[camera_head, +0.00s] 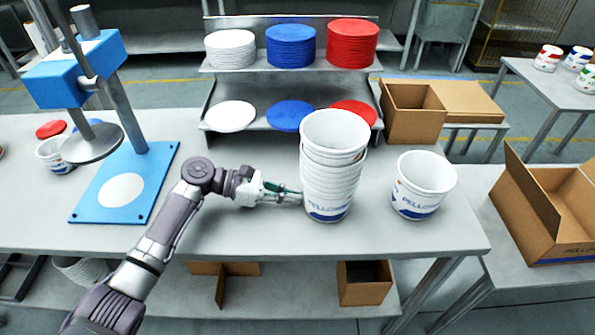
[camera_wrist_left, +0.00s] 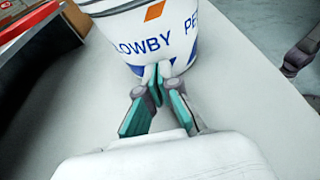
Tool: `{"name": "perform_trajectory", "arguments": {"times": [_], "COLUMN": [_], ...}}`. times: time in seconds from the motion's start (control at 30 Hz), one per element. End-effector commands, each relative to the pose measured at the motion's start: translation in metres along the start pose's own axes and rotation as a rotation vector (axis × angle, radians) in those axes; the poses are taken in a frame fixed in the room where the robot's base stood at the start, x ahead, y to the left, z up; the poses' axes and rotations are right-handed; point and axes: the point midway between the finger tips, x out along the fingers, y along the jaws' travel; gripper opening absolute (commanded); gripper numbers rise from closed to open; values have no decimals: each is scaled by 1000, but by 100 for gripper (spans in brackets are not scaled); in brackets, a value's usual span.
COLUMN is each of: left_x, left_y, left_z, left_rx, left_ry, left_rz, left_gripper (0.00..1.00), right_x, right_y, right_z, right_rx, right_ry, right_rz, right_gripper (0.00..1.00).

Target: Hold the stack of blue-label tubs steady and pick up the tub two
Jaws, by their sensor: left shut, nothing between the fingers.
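A stack of nested white tubs with blue labels (camera_head: 331,165) stands upright near the table's front edge. My left gripper (camera_head: 299,195) is shut and empty, with its fingertips at the left side of the stack's lowest part. In the left wrist view the closed fingertips (camera_wrist_left: 160,72) point at the blue-lettered label of a tub (camera_wrist_left: 150,40) and appear to touch or nearly touch it. A single blue-label tub (camera_head: 422,186) stands apart to the right of the stack. My right gripper is not in the head view.
A two-level rack (camera_head: 215,100) behind holds white, blue and red lids. A blue press (camera_head: 125,185) stands at the left. An open cardboard box (camera_head: 413,112) sits behind the single tub, and another (camera_head: 550,215) is at the right.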

Motion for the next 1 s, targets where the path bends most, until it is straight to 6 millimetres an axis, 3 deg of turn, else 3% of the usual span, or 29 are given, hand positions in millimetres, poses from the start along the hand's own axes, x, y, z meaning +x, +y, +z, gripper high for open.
{"name": "perform_trajectory", "arguments": {"times": [0.07,0.47,1.0], "left_x": [0,0,-2], "left_y": [0,0,0], "left_z": [0,0,7], "left_rx": [0,0,0], "left_ry": [0,0,0], "left_rz": [0,0,0], "left_gripper": [18,83,83], "right_x": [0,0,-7], "right_y": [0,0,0], "right_z": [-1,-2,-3], "right_rx": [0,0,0], "right_ry": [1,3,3], "right_rz": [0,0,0], "right_gripper": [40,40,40]}}
